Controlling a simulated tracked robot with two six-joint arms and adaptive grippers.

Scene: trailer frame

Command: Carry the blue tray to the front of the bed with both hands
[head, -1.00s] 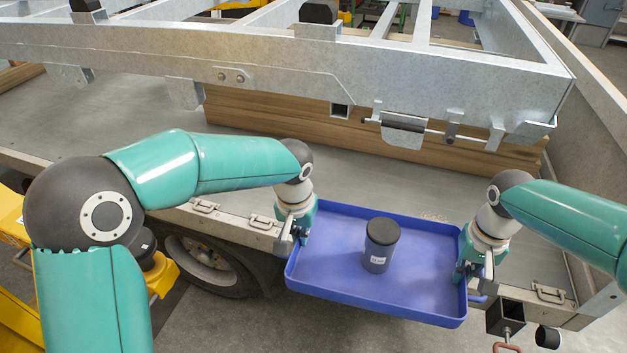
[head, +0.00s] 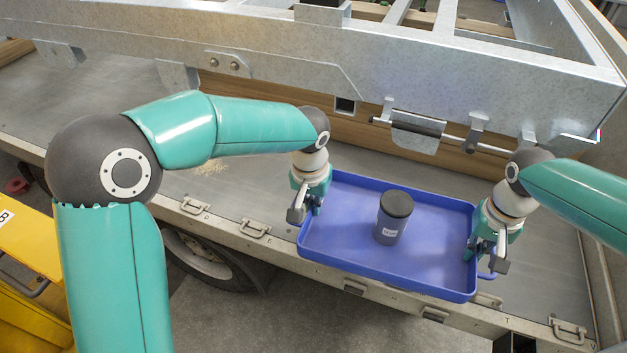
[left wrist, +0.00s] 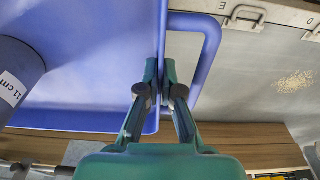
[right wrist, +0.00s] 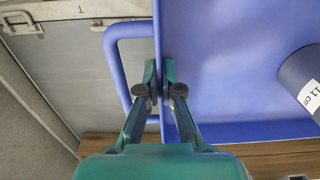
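The blue tray (head: 345,215) looks level in the head view, overlapping the side edge of the grey trailer bed (head: 110,120). A dark grey canister (head: 391,222) with a black lid stands upright in it. My left gripper (head: 305,206) is shut on the tray's left side wall. The left wrist view shows its fingers (left wrist: 161,88) across that wall, beside a loop handle. My right gripper (head: 480,252) is shut on the right side wall. The right wrist view shows its fingers (right wrist: 161,82) there, beside the other handle. Clearance beneath the tray is hard to tell.
A galvanized steel frame (head: 280,75) spans the bed behind the tray, with wooden boards (head: 360,130) under it. Latches (head: 255,228) line the bed's side edge. A wheel (head: 205,255) and a yellow object (head: 30,260) are at lower left. Bare bed lies left of the tray.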

